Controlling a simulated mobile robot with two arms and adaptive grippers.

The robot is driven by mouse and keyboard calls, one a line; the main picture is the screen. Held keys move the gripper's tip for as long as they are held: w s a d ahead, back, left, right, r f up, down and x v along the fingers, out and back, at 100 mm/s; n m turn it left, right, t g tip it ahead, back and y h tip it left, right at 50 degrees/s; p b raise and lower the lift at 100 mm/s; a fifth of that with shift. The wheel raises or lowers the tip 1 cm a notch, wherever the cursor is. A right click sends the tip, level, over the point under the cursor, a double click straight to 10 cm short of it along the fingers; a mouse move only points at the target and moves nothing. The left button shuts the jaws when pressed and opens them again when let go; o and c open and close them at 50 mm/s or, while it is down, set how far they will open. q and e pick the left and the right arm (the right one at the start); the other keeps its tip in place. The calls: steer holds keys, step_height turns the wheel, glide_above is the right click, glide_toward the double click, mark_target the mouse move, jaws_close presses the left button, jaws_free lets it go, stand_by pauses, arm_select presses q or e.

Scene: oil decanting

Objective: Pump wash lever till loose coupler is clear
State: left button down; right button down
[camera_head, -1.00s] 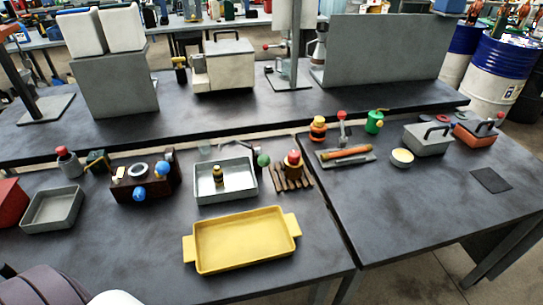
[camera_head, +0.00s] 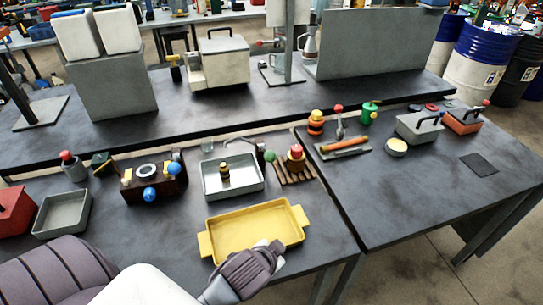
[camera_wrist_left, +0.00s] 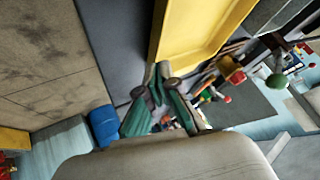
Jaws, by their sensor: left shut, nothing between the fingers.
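The loose coupler appears to be the small black-and-yellow fitting (camera_head: 224,172) standing in the grey metal wash tray (camera_head: 205,190). A thin lever with a green ball knob (camera_head: 269,156) stands at the tray's back right corner, by a thin spout; it appears to be the wash lever. The green knob also shows at the right of the left wrist view (camera_wrist_left: 277,88). My left gripper (camera_head: 275,247) is over the front right of the yellow tray, apart from the lever and coupler. In the left wrist view its fingers (camera_wrist_left: 161,72) are shut and empty. My right gripper is not in view.
The yellow tray (camera_head: 205,245) lies in front of the wash tray. A red-topped fitting (camera_head: 296,158) stands on a slatted wooden rack (camera_head: 308,173) right of the lever. A brown block with blue knobs (camera_head: 135,192) is on the left. The right table's front is mostly clear.

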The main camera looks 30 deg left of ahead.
arm_select(q)
steer(key=w+d+r+m+t+h, duration=0.2)
steer(key=w+r+m+t, duration=0.2)
steer(key=w+r, duration=0.35)
steer(key=w+d+r+m+t+h, duration=0.1)
steer(key=w+d+r+m+t, duration=0.25)
steer(key=w+r, duration=0.4)
steer(key=w+d+r+m+g+h, duration=0.1)
steer(key=d+r+m+g+h, duration=0.3)
steer(key=m+h, duration=0.45)
steer(key=w+d+r+m+g+h, duration=0.1)
steer(key=d+r+m+g+h, duration=0.15)
steer(key=d+m+h, duration=0.65)
steer(key=w+a+f+m+g+y, duration=0.1)
steer(key=a+f+m+g+y, duration=0.2)
steer(key=a+m+y, duration=0.3)
steer(key=w+a+f+m+g+y, duration=0.1)
steer(key=a+f+m+g+y, duration=0.15)
steer(key=a+m+y, duration=0.4)
steer(key=a+r+n+g+y, duration=0.1)
steer(key=a+n+y, duration=0.2)
steer(key=a, duration=1.9)
steer(key=y, duration=0.3)
steer(key=shift+s+a+y+p, duration=0.2)
steer(key=shift+a+y+p, duration=0.1)
steer(key=shift+a+p, duration=0.05)
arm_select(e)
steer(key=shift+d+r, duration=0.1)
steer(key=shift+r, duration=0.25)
